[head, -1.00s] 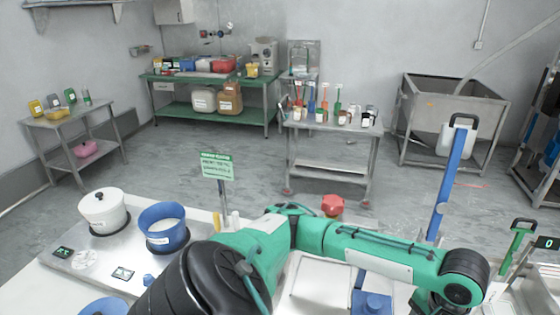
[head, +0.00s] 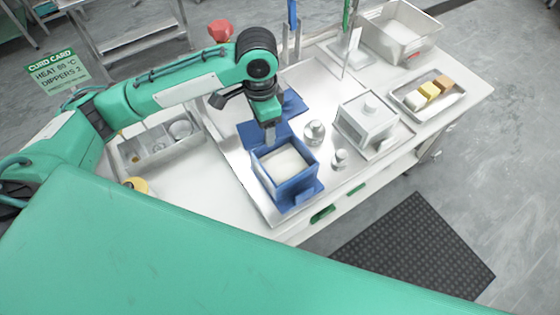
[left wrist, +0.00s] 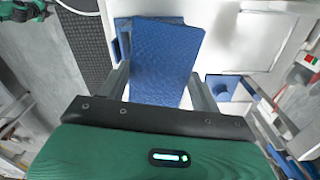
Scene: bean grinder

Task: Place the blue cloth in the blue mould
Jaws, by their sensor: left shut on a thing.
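My left gripper (head: 270,137) is shut on the blue cloth (left wrist: 165,55), a flat textured blue sheet between its fingers in the left wrist view. In the head view blue cloth (head: 251,132) shows beside the fingers, at the back edge of the blue mould (head: 300,188). The mould is an open square box with a white inside, standing on a metal tray. The cloth hides most of the mould in the left wrist view; whether they touch I cannot tell. My right gripper is not in view.
Another blue piece (head: 293,103) lies behind the gripper. Small metal weights (head: 314,132) and a white box (head: 366,118) stand right of the mould. A tray of coloured blocks (head: 430,93) and a metal bin (head: 400,35) are further right.

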